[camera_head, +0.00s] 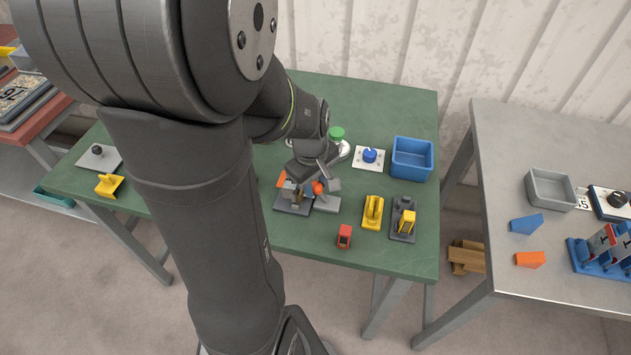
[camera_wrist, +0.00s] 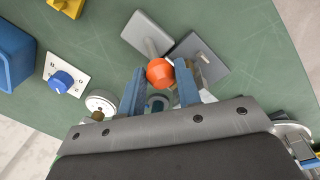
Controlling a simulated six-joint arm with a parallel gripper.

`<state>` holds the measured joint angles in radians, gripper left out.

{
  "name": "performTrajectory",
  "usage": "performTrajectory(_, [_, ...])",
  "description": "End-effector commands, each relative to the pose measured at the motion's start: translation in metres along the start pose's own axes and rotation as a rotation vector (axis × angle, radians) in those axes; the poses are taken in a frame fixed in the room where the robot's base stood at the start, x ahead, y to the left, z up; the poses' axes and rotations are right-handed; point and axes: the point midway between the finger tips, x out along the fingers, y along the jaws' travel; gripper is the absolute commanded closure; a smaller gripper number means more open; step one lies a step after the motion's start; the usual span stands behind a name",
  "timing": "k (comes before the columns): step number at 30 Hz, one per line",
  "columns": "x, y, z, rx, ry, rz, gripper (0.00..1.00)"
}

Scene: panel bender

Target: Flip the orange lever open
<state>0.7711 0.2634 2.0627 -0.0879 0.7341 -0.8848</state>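The lever's orange round knob (camera_wrist: 160,72) shows between the tips of my gripper (camera_wrist: 161,70) in the wrist view. The two fingers stand apart, one on each side of the knob; I cannot tell whether either touches it. In the head view the orange knob (camera_head: 318,187) is just below my gripper (camera_head: 311,182), above a small fixture on the green table. The fixture's dark base plate (camera_wrist: 207,50) and a light grey plate (camera_wrist: 147,35) lie beyond the knob in the wrist view. The lever's arm is mostly hidden by the knob and my fingers.
A blue knob on a white plate (camera_head: 369,158) and a blue bin (camera_head: 412,159) stand to the right. Yellow pieces (camera_head: 373,212) and a red block (camera_head: 344,236) are near the front of the green table (camera_head: 290,235). A grey table (camera_head: 500,150) stands further right.

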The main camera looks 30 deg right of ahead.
Motion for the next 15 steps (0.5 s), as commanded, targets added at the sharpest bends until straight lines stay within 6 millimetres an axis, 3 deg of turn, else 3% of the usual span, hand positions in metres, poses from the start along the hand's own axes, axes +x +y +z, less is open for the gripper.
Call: performTrajectory(15, [-0.0019, 0.0043, 0.0054, 0.013, 0.060, -0.042, 1.00])
